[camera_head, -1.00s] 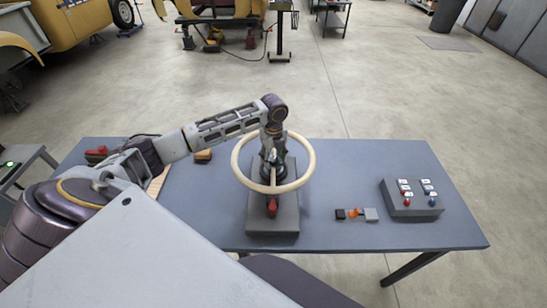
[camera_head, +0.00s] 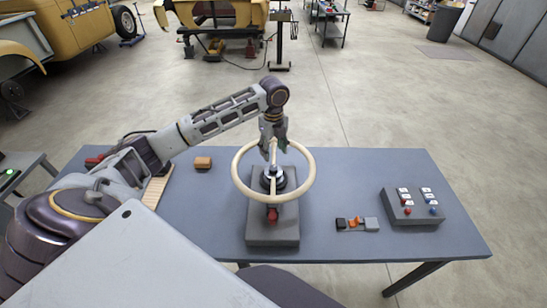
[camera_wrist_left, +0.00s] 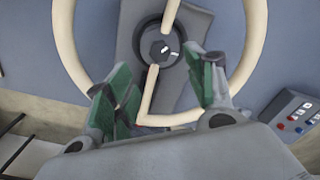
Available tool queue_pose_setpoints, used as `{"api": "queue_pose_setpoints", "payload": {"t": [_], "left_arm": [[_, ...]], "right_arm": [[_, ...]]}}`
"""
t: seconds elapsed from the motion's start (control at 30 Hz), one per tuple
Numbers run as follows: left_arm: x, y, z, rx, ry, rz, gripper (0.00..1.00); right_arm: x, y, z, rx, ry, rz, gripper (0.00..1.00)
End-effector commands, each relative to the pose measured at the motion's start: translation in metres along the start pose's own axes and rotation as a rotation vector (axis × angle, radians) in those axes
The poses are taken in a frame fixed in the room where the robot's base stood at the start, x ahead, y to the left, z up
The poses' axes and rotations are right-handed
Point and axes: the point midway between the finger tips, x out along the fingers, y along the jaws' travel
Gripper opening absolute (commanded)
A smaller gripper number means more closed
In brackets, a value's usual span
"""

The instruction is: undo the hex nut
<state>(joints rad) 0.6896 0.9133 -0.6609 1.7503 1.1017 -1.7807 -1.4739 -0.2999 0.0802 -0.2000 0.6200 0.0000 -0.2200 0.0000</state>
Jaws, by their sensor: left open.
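A cream handwheel (camera_head: 312,180) stands over a grey block base (camera_head: 273,233) on the table. At its centre is a dark round hub (camera_head: 273,180); the wrist view shows a dark hex nut (camera_wrist_left: 160,48) with small white marks there, partly covered by a cream spoke. My left gripper (camera_head: 273,146) is above and behind the hub, apart from it. In the left wrist view its green-padded fingers (camera_wrist_left: 160,92) are spread wide with nothing gripped between them, and the nut shows beyond them. My right gripper is out of view.
A red part (camera_head: 272,215) is at the front of the base. To the right are a small block with an orange piece (camera_head: 355,222) and a grey button box (camera_head: 412,208). An orange-brown block (camera_head: 203,162) lies at the back left. The table (camera_head: 350,180) is otherwise mostly clear.

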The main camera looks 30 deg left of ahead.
Motion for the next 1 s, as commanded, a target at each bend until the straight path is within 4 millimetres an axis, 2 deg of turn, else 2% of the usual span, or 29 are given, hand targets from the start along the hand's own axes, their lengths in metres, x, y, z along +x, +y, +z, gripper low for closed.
{"api": "queue_pose_setpoints", "payload": {"t": [0.1, 0.3, 0.77, 1.0], "left_arm": [[-0.015, 0.0, 0.0, 0.0, 0.0, -0.001, 0.55], [-0.028, 0.0, 0.0, 0.0, 0.0, 0.0, 0.55], [-0.03, 0.0, 0.0, 0.0, 0.0, -0.001, 0.55], [-0.033, -0.006, 0.004, 0.0, -0.012, -0.024, 0.55]], "right_arm": [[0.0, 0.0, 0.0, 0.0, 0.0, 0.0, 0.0], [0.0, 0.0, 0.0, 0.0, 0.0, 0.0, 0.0], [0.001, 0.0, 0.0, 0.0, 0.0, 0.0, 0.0], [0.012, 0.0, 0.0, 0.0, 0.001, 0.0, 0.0]]}}
